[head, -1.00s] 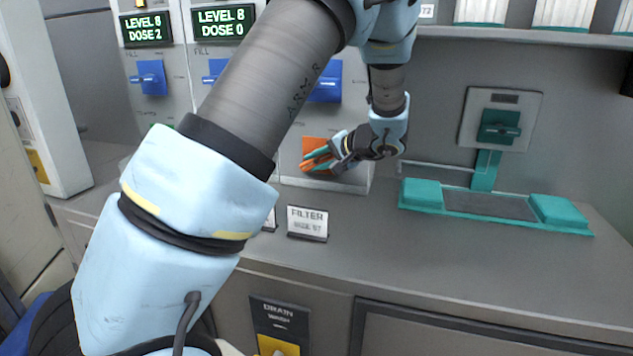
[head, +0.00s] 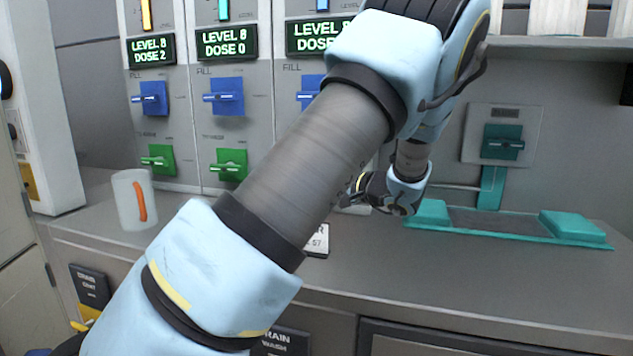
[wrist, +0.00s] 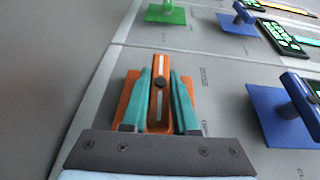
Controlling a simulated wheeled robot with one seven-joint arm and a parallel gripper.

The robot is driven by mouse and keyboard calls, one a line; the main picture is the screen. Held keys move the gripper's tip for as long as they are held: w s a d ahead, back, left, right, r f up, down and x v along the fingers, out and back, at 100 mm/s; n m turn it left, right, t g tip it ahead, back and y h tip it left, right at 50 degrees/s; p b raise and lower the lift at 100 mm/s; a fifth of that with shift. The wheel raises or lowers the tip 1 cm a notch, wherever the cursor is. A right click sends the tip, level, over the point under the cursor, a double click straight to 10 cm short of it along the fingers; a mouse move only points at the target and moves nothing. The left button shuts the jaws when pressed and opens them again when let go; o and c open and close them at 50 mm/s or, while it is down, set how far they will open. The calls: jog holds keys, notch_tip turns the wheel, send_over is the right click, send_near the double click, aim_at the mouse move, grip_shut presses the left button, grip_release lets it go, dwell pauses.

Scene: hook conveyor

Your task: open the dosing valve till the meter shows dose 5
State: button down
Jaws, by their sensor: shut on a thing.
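The dosing valve is an orange lever with a pale centre stripe on an orange plate, and it shows in the wrist view (wrist: 160,112). My gripper (wrist: 162,78) has its teal fingers on both sides of the lever and is shut on it. In the head view my gripper (head: 353,190) is low at the third panel, with the valve hidden behind my arm. That panel's meter (head: 316,37) reads LEVEL 8 and DOSE, but my arm covers the dose number. The two meters to the left read DOSE 2 (head: 151,50) and DOSE 0 (head: 226,42).
Blue fill valves (head: 223,97) and green valves (head: 231,164) stick out from the panels. A white mug (head: 133,200) with an orange handle stands on the counter at left. A teal fixture (head: 510,228) sits at right. The front of the counter is mostly clear.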

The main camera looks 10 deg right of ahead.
dwell(0.3)
jog(key=c, duration=0.7)
grip_release()
jog(key=v, duration=1.1)
jog(key=shift+f+b, duration=0.1)
jog(key=shift+b, duration=0.2)
